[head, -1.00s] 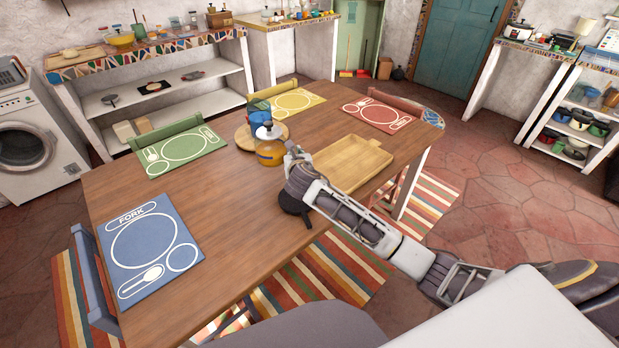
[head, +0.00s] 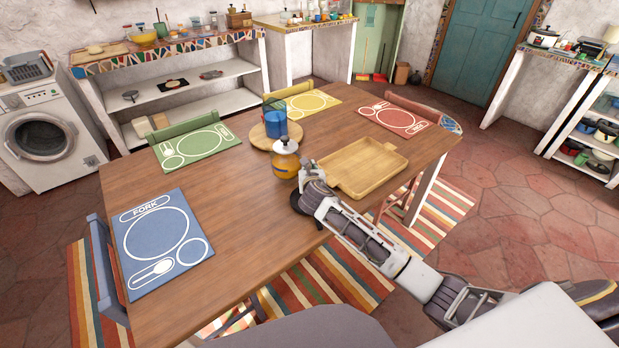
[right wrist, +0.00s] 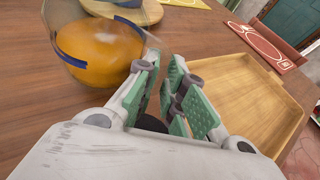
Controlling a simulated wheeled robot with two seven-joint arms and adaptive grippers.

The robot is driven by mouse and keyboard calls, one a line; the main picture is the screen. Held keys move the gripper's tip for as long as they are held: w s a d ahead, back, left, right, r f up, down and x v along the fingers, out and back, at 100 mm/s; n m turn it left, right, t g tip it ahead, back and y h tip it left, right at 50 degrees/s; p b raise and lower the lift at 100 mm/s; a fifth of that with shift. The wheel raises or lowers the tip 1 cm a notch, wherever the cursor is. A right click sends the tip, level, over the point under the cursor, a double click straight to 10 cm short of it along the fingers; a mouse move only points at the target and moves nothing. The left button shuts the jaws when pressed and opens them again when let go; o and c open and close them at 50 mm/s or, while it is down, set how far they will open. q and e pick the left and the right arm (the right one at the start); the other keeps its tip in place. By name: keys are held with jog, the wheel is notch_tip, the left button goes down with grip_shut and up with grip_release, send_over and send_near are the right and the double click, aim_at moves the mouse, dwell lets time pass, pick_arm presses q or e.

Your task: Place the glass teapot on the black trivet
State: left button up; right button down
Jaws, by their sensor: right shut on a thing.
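The glass teapot (head: 285,163) has a rounded body with orange contents and a pale lid. It is upright over the middle of the wooden table; I cannot tell whether its base touches the wood. In the right wrist view the teapot (right wrist: 95,45) is close at upper left, its glass side reaching my fingers. My right gripper (head: 303,186) is shut on it at its near right side; the green finger pads (right wrist: 165,95) hide the grip point. A dark rounded shape shows beside this gripper, but I cannot tell whether it is the black trivet. My left gripper is out of view.
A wooden tray (head: 362,170) lies just right of the gripper. A round board (head: 258,141) with a blue container (head: 275,121) stands behind the teapot. Blue (head: 162,270), green (head: 195,152), yellow (head: 325,97) and red (head: 395,128) placemats lie around the table.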

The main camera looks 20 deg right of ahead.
jog(key=shift+r, duration=0.15)
notch_tip(320, 180, down, 2)
jog(key=shift+f+b, duration=0.1)
jog(key=shift+b, duration=0.2)
jog(key=shift+f, duration=0.75)
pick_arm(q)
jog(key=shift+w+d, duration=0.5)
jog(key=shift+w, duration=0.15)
pick_arm(e)
jog(key=c, duration=1.5)
grip_release()
jog(key=shift+s+f, duration=0.1)
jog(key=shift+f, duration=0.05)
jog(key=shift+s+a, duration=0.1)
jog(key=shift+s, duration=0.05)
